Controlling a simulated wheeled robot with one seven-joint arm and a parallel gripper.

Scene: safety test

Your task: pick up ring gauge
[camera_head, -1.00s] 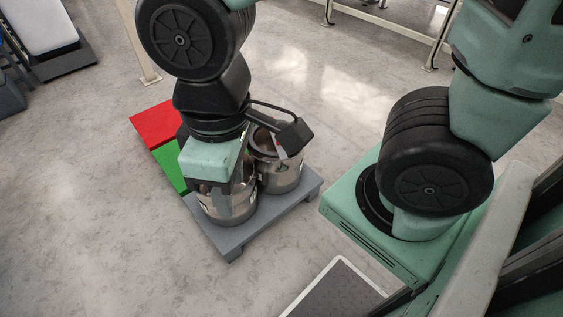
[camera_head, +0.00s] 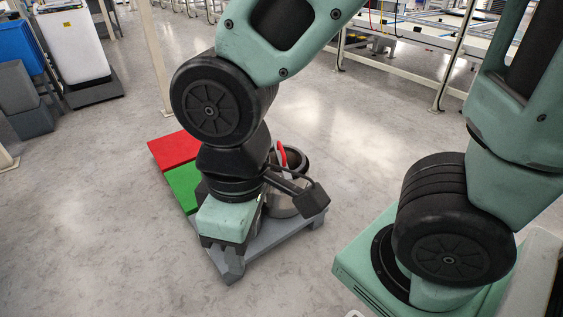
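I cannot pick out a ring gauge in the head view. My gripper (camera_head: 232,257) points down at the near left corner of a low grey platform (camera_head: 283,234). Its green housing and my wrist cover the middle of the platform. Its fingertips are hard to tell from the platform's grey corner, so I cannot see whether they are open or hold anything. A shiny metal pot (camera_head: 285,205) stands on the platform, right of and behind my wrist. A red-handled item (camera_head: 282,155) sticks up at the pot, and a dark part of my wrist partly covers the pot.
A red block (camera_head: 174,149) and a green block (camera_head: 184,186) lie at the platform's left. A pole (camera_head: 155,55) stands behind them. A white bin (camera_head: 72,45) and grey boxes (camera_head: 22,100) stand far left. The floor at left and front is clear.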

